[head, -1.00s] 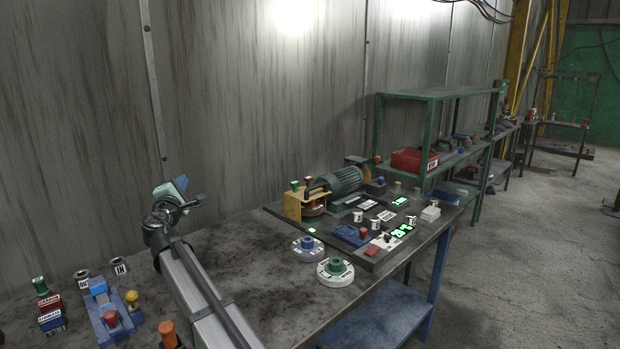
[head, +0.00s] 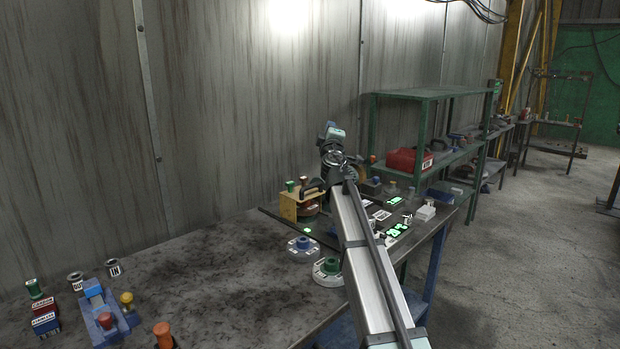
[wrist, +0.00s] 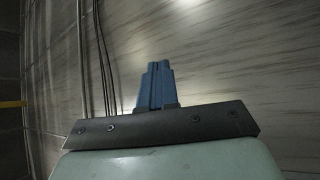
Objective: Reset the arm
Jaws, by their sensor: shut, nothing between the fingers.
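My gripper shows in the wrist view (wrist: 158,88) as two blue fingers pressed together with nothing between them. Behind the fingers are only the streaked metal wall and some cables. In the head view my arm reaches up from the bottom edge, over the right part of the workbench (head: 200,265). Its wrist end is raised in front of the wall, above the machine end of the bench. The fingertips are too small to make out there. The arm hides part of the motor and tray area behind it.
A yellow-framed press (head: 298,205), a blue-knobbed disc (head: 303,246) and a green-knobbed disc (head: 328,270) stand near the arm. A blue fixture (head: 104,314) and labelled cups (head: 114,268) stand at left. A green shelf (head: 425,95) holds a red bin (head: 405,160). Mid-bench is clear.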

